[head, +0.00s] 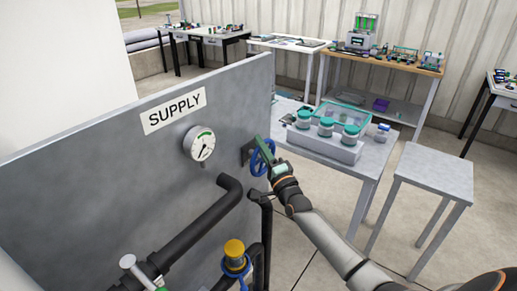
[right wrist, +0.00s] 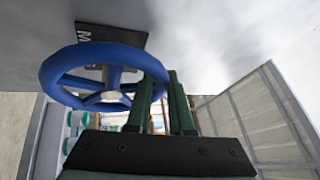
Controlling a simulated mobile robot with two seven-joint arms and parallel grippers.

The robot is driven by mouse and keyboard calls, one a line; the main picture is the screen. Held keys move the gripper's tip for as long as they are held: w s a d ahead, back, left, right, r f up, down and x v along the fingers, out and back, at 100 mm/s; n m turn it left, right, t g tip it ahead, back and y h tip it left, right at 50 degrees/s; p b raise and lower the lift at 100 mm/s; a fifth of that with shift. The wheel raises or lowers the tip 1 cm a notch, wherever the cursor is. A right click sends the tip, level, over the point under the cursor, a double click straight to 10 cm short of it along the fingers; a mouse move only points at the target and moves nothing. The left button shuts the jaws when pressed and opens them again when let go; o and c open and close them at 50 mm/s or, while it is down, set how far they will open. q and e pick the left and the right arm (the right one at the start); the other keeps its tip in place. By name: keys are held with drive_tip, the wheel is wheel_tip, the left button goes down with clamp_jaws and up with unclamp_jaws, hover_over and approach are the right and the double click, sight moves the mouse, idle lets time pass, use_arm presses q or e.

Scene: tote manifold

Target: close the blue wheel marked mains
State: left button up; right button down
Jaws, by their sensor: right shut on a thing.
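The blue wheel (head: 254,165) stands out from the right part of the grey panel, in front of a dark plate (head: 247,152). In the right wrist view the wheel (right wrist: 62,66) shows its rim and spokes, and the dark plate behind it (right wrist: 112,37) shows a letter M; the rest of the marking is hidden. My right gripper (head: 264,146) is at the wheel. Its green fingers (right wrist: 162,98) are shut on the right side of the rim in the wrist view. My left gripper is not in view.
The grey panel (head: 105,110) carries a SUPPLY sign (head: 174,110), a gauge (head: 200,143) and black pipes (head: 195,225). A yellow-capped valve with a blue part (head: 235,252) stands below. A table with teal-lidded jars (head: 325,127) and a grey stand (head: 432,175) are to the right.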

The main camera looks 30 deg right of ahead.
drive_tip(key=shift+w+d+r+m+g+h, duration=0.15)
drive_tip(key=shift+d+m+g+h, duration=0.2)
drive_tip(key=shift+m, duration=0.55)
drive_tip(key=shift+w+d+r+m+g+h, duration=0.15)
drive_tip(key=shift+d+m+g, duration=0.15)
drive_tip(key=shift+m+g, duration=0.45)
drive_tip(key=shift+d+r+m, duration=0.1)
drive_tip(key=shift+m, duration=0.15)
drive_tip(key=c, duration=0.8)
unclamp_jaws()
drive_tip(key=shift+w+f, duration=0.1)
drive_tip(key=shift+f, duration=0.1)
drive_tip(key=shift+s+f, duration=0.25)
drive_tip(key=shift+s, duration=0.25)
drive_tip(key=s+a+f+b, duration=0.1)
drive_tip(key=s, duration=1)
drive_tip(key=shift+s+a+f, duration=0.2)
drive_tip(key=shift+a, duration=0.2)
